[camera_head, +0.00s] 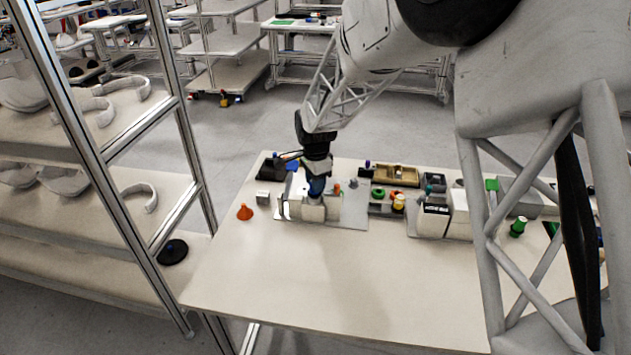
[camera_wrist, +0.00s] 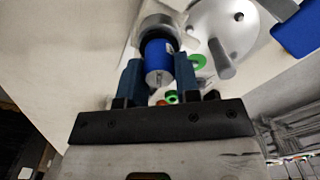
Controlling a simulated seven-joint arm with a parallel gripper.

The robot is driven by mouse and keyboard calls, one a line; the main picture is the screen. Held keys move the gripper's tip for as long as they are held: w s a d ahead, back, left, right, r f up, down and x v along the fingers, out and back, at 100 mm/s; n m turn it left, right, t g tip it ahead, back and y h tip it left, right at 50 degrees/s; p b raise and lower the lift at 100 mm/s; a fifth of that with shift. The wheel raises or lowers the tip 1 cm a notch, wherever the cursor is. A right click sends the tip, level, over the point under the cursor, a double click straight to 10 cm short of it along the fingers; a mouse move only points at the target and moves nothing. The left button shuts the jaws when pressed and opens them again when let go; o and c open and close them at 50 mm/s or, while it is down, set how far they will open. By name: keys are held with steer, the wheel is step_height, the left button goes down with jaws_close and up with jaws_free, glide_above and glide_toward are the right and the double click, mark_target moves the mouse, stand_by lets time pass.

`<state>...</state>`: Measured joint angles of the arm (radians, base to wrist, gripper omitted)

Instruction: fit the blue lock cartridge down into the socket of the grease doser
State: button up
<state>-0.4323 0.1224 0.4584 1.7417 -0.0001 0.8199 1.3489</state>
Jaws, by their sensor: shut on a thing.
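The blue lock cartridge (camera_wrist: 157,52) is between the two fingers of my gripper (camera_wrist: 160,72) in the wrist view. Its metal end with a small pin faces the camera, and its other end points at a round grey socket (camera_wrist: 157,20) with a dark opening. The cartridge lines up closely with the socket; I cannot tell whether it has entered it. In the head view my gripper (camera_head: 317,168) points down, with the blue cartridge (camera_head: 316,187) just above the pale grease doser (camera_head: 313,209). The socket is hidden there.
The doser stands on a grey plate (camera_head: 352,217). A dark tray with coloured parts (camera_head: 386,209) and a white box with a dark display (camera_head: 435,219) are to the right. The table's front (camera_head: 330,285) is clear.

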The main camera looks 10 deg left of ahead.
steer(key=shift+f, duration=0.1)
steer(key=o, duration=0.9)
step_height(320, 180, up, 12)
steer(key=shift+r, duration=0.15)
stand_by(0.3)
stand_by(0.8)
